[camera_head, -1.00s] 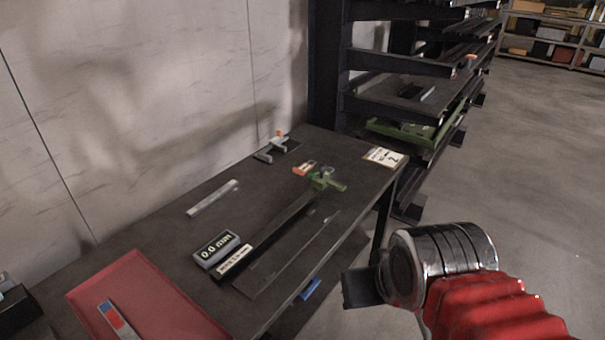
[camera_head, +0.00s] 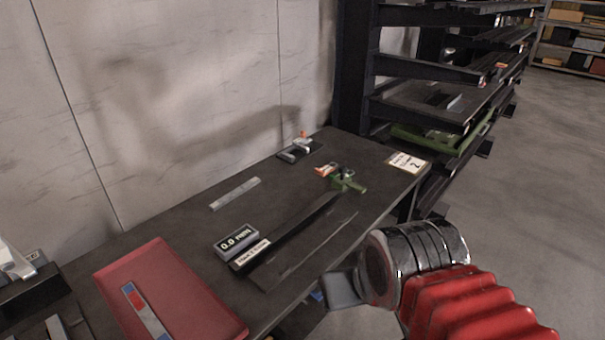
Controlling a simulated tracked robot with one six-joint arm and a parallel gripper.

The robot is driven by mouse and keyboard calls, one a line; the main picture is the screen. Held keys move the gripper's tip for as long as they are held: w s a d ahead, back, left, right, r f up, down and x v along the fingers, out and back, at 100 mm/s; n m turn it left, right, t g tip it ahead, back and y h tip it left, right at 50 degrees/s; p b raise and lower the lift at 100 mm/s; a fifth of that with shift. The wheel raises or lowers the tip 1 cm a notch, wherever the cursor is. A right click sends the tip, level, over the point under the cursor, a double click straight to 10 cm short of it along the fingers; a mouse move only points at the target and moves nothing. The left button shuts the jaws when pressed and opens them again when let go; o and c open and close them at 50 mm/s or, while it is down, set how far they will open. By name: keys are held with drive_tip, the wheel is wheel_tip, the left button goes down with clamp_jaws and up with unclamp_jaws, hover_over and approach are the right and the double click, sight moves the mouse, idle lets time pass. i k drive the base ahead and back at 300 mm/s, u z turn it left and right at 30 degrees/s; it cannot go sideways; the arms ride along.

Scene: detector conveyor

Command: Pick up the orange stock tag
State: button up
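A small orange and white piece (camera_head: 326,169), which looks like the orange stock tag, lies on the dark bench near its far end, beside a green clamp-like part. It is too small to read. Another orange bit (camera_head: 303,135) sits on a small grey device against the wall, and one (camera_head: 500,66) shows on the rack. My gripper (camera_head: 342,290) is at the lower right, in front of the bench's near edge and well apart from the tag. Only a grey block shows beyond the metal wrist; the fingertips cannot be made out, and I see nothing held.
The bench holds a red tray (camera_head: 215,306), a "0.0 mm" display (camera_head: 236,241), a long dark bar (camera_head: 290,232), a light metal strip (camera_head: 235,193) and a white card marked 2 (camera_head: 408,163). A dark rack (camera_head: 357,75) stands behind. Open floor (camera_head: 540,200) lies to the right.

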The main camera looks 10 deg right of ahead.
sight(324, 170)
drive_tip(key=u, duration=4.1)
drive_tip(key=k, duration=1.25)
drive_tip(key=u, duration=0.1)
